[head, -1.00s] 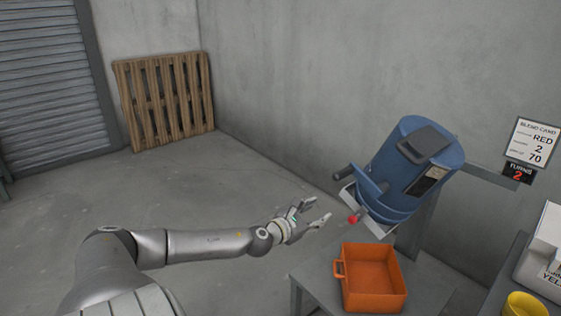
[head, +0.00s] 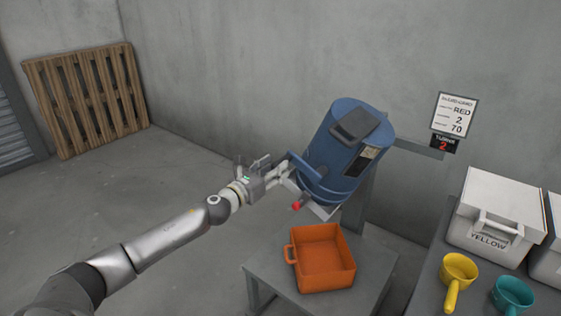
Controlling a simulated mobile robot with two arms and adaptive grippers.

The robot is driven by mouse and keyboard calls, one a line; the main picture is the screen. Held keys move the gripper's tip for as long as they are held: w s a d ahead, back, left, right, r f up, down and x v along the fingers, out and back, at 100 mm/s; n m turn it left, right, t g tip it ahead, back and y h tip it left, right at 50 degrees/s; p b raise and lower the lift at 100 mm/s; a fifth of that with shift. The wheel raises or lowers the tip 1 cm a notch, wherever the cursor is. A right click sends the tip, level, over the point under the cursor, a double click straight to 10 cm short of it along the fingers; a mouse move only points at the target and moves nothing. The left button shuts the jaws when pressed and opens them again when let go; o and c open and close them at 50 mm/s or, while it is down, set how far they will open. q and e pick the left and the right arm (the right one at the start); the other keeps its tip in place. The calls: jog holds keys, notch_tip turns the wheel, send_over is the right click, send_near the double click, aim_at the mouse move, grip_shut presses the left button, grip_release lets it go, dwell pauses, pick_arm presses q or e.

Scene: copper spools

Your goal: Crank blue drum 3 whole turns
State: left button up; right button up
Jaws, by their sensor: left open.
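The blue drum (head: 335,140) hangs tilted on a grey stand by the wall, with a dark hatch on its upper end. A blue crank arm (head: 304,166) shows on its left side; the crank's grip end is hidden behind my left gripper. My left gripper (head: 284,175) is open at the drum's left side, by the crank; I cannot tell whether it touches it. A red knob (head: 296,206) sticks out at the drum's lower end. My right gripper is not in view.
An orange bin (head: 322,262) stands on a grey table below the drum. On the right bench are a white YELLOW container (head: 492,222), a yellow scoop (head: 457,271) and a teal scoop (head: 512,294). A pallet (head: 88,98) leans at the back left.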

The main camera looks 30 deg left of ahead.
pick_arm(q)
jog(key=shift+w+d, duration=0.2)
jog(key=shift+w, duration=1.7)
grip_shut()
